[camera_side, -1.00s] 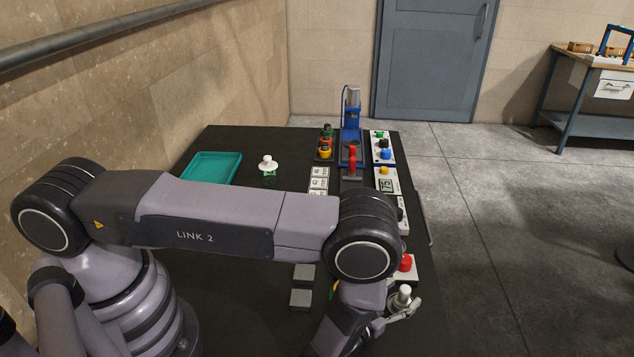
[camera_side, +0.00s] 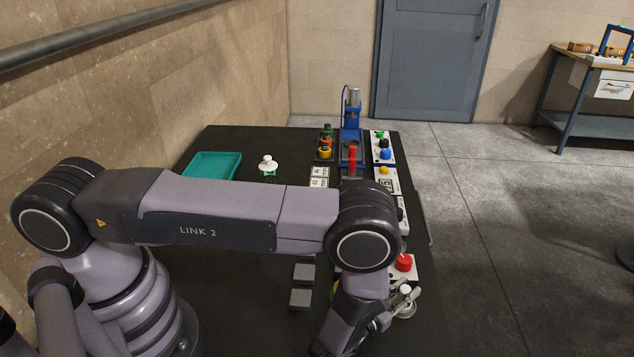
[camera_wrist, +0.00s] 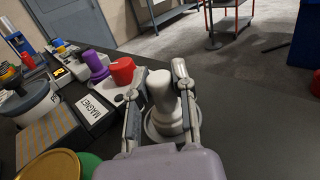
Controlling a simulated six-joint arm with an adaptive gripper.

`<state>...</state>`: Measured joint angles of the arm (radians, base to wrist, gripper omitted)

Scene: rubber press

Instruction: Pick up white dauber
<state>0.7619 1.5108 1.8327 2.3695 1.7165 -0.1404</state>
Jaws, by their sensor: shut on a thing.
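The white dauber (camera_wrist: 160,88) has a rounded white knob on a wider grey-white base, and stands upright. In the wrist view my gripper (camera_wrist: 166,72) has one finger on each side of the knob and is shut on it. The base sits in or on a round grey dish (camera_wrist: 150,125); I cannot tell whether it is lifted. In the side view the white knob (camera_side: 405,289) shows at the front right of the dark table, partly hidden by my gripper (camera_side: 400,301).
A teal tray (camera_side: 214,153) and another white-topped piece (camera_side: 268,162) are at the back left. A blue press (camera_side: 352,120) stands at the back.

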